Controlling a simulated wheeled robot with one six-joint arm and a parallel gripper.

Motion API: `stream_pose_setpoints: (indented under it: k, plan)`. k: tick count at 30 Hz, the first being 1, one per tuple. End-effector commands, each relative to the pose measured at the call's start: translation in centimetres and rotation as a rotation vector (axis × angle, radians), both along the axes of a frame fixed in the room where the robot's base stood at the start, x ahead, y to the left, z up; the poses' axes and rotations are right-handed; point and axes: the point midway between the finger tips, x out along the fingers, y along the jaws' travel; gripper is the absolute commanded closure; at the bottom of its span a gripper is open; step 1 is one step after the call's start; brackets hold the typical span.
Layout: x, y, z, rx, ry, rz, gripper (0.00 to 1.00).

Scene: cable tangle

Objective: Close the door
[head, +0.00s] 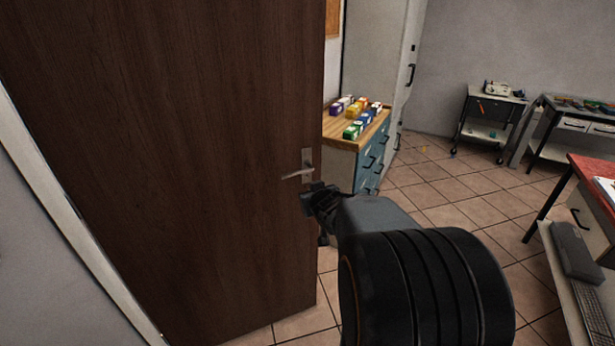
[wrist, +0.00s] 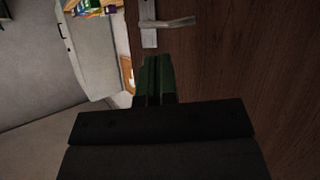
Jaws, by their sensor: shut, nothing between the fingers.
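The dark brown wooden door (head: 185,150) fills the left of the head view and stands open into the room. Its metal lever handle (head: 298,175) is near the door's right edge. My gripper (head: 308,198) is just below and right of the handle, close to that edge; whether it touches the door is unclear. In the wrist view the shut, empty fingers (wrist: 156,62) point toward the door (wrist: 240,80), just beside the handle (wrist: 168,23). The white door frame (head: 75,220) runs along the left of the head view.
A blue cabinet (head: 371,165) with a wooden top and several small coloured boxes stands behind the door. A red-topped table (head: 592,172) and a worktable (head: 580,115) are at the right. A dark cart (head: 490,112) stands at the back. Tiled floor between them is mostly clear.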

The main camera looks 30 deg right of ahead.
Motion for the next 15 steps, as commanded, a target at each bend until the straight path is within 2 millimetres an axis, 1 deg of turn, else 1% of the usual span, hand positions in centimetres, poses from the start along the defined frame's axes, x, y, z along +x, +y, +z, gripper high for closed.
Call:
stream_pose_setpoints:
  k: [1, 3, 6, 11, 15]
  plan:
    - [0.4, -1.7, -0.6, 0.000, -0.046, 0.010, 1.00]
    - [0.9, -3.2, -0.7, 0.004, -0.116, 0.045, 1.00]
    - [1.2, -4.5, -1.0, 0.021, -0.193, 0.097, 1.00]
    - [1.2, -5.5, -1.3, 0.049, -0.266, 0.159, 1.00]
    - [1.9, -5.7, -1.6, 0.062, -0.289, 0.184, 1.00]
